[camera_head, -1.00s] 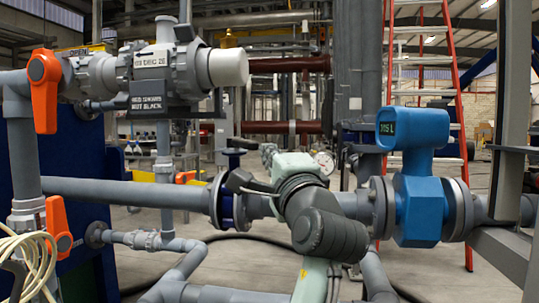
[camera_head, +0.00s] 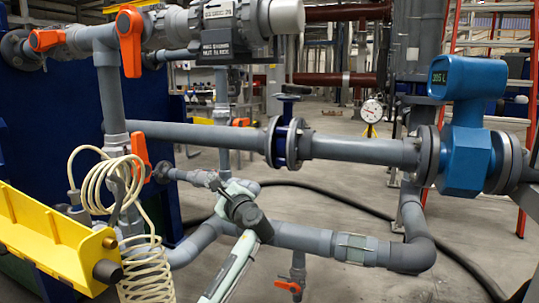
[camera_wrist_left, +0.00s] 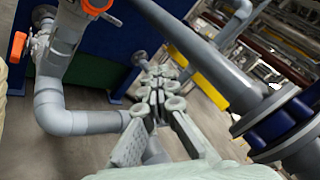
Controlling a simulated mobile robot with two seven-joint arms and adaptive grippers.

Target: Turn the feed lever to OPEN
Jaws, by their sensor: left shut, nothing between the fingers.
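Several orange levers sit on grey pipe valves; no label tells which is the feed lever. In the head view, one upright lever (camera_head: 130,40) is at the upper left, with another lever (camera_head: 47,40) left of it. A tilted lever (camera_head: 140,160) is below, behind a coiled hose. My left gripper (camera_head: 215,184) is low in front of the pipes, pointing away, right of that tilted lever and apart from it. In the left wrist view my left gripper (camera_wrist_left: 160,78) is shut and empty. An orange handle (camera_wrist_left: 97,6) is cut by that view's top edge. My right gripper is out of view.
A cream coiled hose (camera_head: 145,275) hangs at the lower left beside a yellow bar (camera_head: 45,240). A grey horizontal pipe (camera_head: 360,149) crosses the middle to a blue meter (camera_head: 465,150). A small orange-handled valve (camera_head: 290,286) hangs below the lower pipe. Open floor shows behind.

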